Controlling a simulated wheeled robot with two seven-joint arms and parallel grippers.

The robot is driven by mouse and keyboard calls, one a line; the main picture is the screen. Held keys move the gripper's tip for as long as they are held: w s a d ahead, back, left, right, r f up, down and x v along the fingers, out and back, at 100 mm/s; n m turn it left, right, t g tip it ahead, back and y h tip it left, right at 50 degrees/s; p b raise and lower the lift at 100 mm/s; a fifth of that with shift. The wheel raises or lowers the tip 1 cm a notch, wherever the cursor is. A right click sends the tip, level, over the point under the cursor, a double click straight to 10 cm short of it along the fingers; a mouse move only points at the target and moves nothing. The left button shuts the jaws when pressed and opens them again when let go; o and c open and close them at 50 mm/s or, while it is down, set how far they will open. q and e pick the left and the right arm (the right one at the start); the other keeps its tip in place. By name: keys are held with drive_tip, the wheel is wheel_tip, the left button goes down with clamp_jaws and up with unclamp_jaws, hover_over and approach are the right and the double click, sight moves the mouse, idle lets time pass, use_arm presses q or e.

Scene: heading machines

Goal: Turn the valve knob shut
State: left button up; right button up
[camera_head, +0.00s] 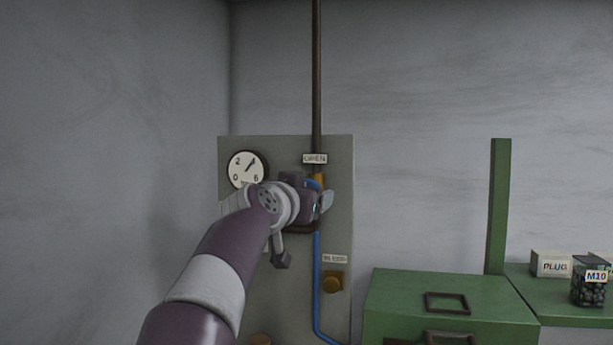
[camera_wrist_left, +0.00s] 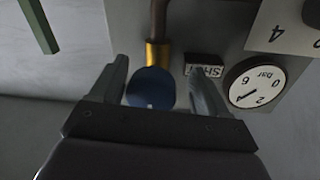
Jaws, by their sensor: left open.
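The valve knob (camera_wrist_left: 150,88) is blue and rounded, below a brass fitting (camera_wrist_left: 158,54) in the left wrist view. In the head view only a blue sliver of the knob (camera_head: 313,184) shows, mostly hidden by my arm. My left gripper (camera_head: 321,200) is at the valve on the grey panel. In the wrist view my left gripper (camera_wrist_left: 160,64) is open, with one finger on each side of the knob. Gaps show beside the knob, and I cannot tell if either finger touches it. Its turned angle is unclear. My right gripper is not in view.
The panel (camera_head: 340,225) carries a gauge (camera_head: 248,169), an OPEN label (camera_head: 315,159) and a blue pipe (camera_head: 317,270). An upside-down SHUT label (camera_wrist_left: 204,70) sits by one finger. A green cabinet (camera_head: 455,290), PLUG box (camera_head: 551,264) and M10 jar (camera_head: 589,283) stand right.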

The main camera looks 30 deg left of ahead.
use_arm(q)
drive_tip(key=shift+w+d+r, duration=0.1)
drive_tip(key=shift+w, duration=0.1)
drive_tip(key=shift+s+d+r, duration=0.3)
drive_tip(key=shift+s+d, duration=0.3)
drive_tip(key=shift+s, duration=0.15)
drive_tip(key=shift+w+a+f, duration=0.15)
drive_tip(key=shift+a, duration=0.05)
drive_tip(key=c, duration=1)
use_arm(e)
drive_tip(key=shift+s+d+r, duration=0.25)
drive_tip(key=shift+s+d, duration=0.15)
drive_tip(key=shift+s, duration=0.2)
